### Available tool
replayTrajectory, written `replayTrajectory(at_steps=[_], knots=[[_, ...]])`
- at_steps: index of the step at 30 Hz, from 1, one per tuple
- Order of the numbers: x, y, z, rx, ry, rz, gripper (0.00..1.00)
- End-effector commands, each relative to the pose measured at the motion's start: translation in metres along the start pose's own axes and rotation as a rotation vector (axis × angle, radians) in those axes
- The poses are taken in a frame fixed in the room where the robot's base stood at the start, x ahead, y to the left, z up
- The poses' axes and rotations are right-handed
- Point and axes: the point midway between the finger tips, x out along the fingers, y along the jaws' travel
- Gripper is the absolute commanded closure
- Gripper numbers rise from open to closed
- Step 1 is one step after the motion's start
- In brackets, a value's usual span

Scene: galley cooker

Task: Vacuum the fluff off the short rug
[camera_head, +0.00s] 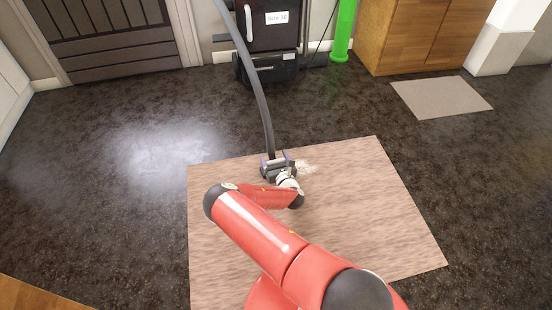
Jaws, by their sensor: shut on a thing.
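The brown short rug (225,245) lies flat on the dark floor, under and in front of my red arm. A small pale patch of fluff (307,168) lies on its far part. My gripper (278,170) is just left of the fluff, low over the rug's far part, shut on the dark vacuum nozzle (270,160). A grey hose (258,90) rises from the nozzle and runs up out of the picture. My wrist hides part of the nozzle, so I cannot tell whether it touches the rug.
A black machine with a white label (272,35) stands at the back, near a green post (344,28). A wooden cabinet (425,35) stands at back right, with a smaller beige mat (440,98) before it. The floor left of the rug is clear.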

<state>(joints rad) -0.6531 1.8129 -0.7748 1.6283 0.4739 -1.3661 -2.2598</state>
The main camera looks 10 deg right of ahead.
Motion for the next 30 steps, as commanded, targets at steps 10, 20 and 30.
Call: replayTrajectory(at_steps=[10, 20, 30], knots=[[0.003, 0.001, 0.0, 0.002, 0.0, 0.001, 0.54], [0.025, -0.002, 0.002, 0.001, -0.001, 0.001, 0.54], [0.049, -0.005, 0.004, 0.002, -0.001, 0.0, 0.54]])
